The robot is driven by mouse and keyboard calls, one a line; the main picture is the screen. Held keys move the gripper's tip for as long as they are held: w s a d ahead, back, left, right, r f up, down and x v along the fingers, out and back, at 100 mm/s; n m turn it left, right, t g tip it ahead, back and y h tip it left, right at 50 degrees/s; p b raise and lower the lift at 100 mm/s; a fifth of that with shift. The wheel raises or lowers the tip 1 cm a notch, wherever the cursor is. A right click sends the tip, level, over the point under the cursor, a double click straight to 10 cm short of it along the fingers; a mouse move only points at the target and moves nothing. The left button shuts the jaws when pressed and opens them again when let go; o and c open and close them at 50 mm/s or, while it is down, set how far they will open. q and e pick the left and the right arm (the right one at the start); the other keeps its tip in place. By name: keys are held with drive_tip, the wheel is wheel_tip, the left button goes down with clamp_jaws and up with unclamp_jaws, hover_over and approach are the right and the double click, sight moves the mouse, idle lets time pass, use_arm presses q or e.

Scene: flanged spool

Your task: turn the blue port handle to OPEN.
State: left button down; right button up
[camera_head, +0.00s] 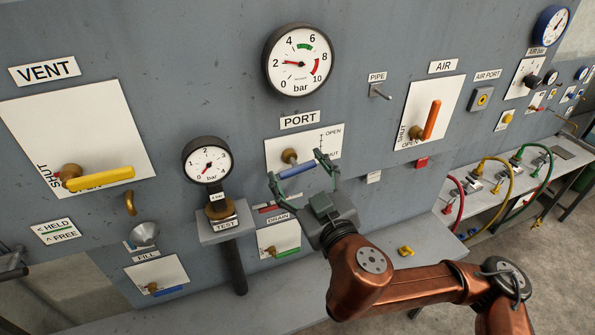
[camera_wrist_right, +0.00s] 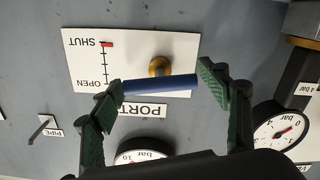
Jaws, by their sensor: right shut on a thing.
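The blue port handle (camera_head: 300,171) is a bar standing out from a brass hub (camera_head: 289,156) on the white plate below the PORT sign (camera_head: 299,119). Its scale runs between OPEN (camera_head: 334,130) above and SHUT below. My right gripper (camera_head: 296,180) has one green finger at each end of the bar and is shut on it. In the right wrist view the picture is upside down; the handle (camera_wrist_right: 160,84) lies roughly level between the fingers. Its left end points toward the scale (camera_wrist_right: 104,65), but the standoff hides the exact reading. My left gripper is not in view.
A gauge on a stand (camera_head: 207,160) is left of the gripper. The DRAIN valve (camera_head: 278,240) lies below. The orange AIR handle (camera_head: 431,120) and PIPE hook (camera_head: 381,92) are to the right. The yellow VENT handle (camera_head: 100,178) is far left.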

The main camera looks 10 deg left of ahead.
drive_tip(key=n+b, duration=0.1)
drive_tip(key=n, duration=0.2)
drive_tip(key=shift+n, duration=0.3)
drive_tip(key=n+b, duration=0.1)
drive_tip(key=n, duration=0.3)
drive_tip(key=shift+n, duration=0.3)
drive_tip(key=n+b, duration=0.1)
drive_tip(key=n, duration=0.3)
drive_tip(key=shift+n+b, duration=0.3)
drive_tip(key=shift+b, duration=0.05)
drive_tip(key=n+b, duration=0.1)
drive_tip(key=n, duration=0.3)
drive_tip(key=shift+n, duration=0.3)
drive_tip(key=n+b, duration=0.1)
drive_tip(key=n, duration=0.3)
drive_tip(key=shift+b, duration=0.3)
drive_tip(key=n+b, duration=0.1)
drive_tip(key=n, duration=0.8)
drive_tip(key=shift+b, duration=0.4)
drive_tip(key=shift+n, duration=1.9)
